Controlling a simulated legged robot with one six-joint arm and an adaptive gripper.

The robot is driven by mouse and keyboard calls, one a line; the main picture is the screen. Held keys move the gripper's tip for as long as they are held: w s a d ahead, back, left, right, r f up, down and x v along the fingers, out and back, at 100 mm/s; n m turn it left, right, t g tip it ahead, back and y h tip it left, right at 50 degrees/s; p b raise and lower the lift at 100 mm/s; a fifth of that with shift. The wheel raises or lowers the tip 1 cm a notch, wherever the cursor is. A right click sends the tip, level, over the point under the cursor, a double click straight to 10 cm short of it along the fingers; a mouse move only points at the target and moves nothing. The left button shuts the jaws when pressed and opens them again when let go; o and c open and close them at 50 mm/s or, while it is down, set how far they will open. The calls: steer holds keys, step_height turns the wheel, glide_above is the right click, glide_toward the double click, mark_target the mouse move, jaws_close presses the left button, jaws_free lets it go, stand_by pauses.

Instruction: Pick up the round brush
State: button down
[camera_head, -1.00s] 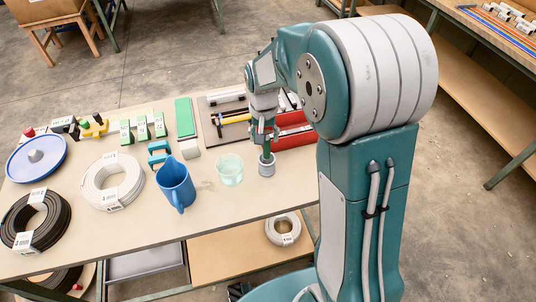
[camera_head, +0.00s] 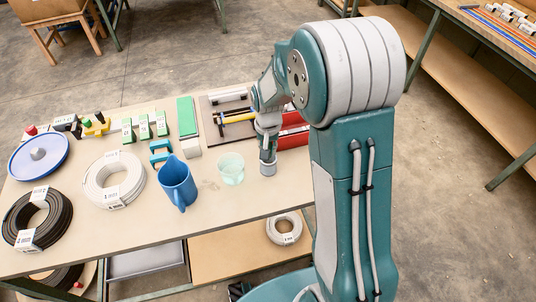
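The round brush (camera_head: 268,169) stands upright near the table's front edge, to the right of the clear glass. Its grey round head is on the table, and its upper part is hidden by my gripper. My gripper (camera_head: 268,155) points straight down over the brush, at the height of its handle. The fingers are small and partly blurred here, so I cannot tell whether they are closed on the handle or only around it.
A clear glass (camera_head: 231,168) stands just left of the brush, with a blue jug (camera_head: 176,184) further left. Behind are a tool board (camera_head: 212,128) and a red box (camera_head: 293,137). The table front (camera_head: 230,207) between the jug and my arm is bare.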

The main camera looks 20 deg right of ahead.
stand_by(0.3)
step_height(320, 180, up, 10)
steer(key=shift+f, duration=0.1)
stand_by(0.3)
stand_by(1.6)
steer(key=a+r, duration=0.2)
steer(key=a, duration=0.9)
step_height(320, 180, down, 9)
steer(key=shift+w+a, duration=0.15)
steer(key=shift+w, duration=0.1)
steer(key=shift+r, duration=0.1)
stand_by(0.6)
step_height(320, 180, up, 8)
steer(key=shift+f, duration=0.2)
stand_by(0.8)
stand_by(1.4)
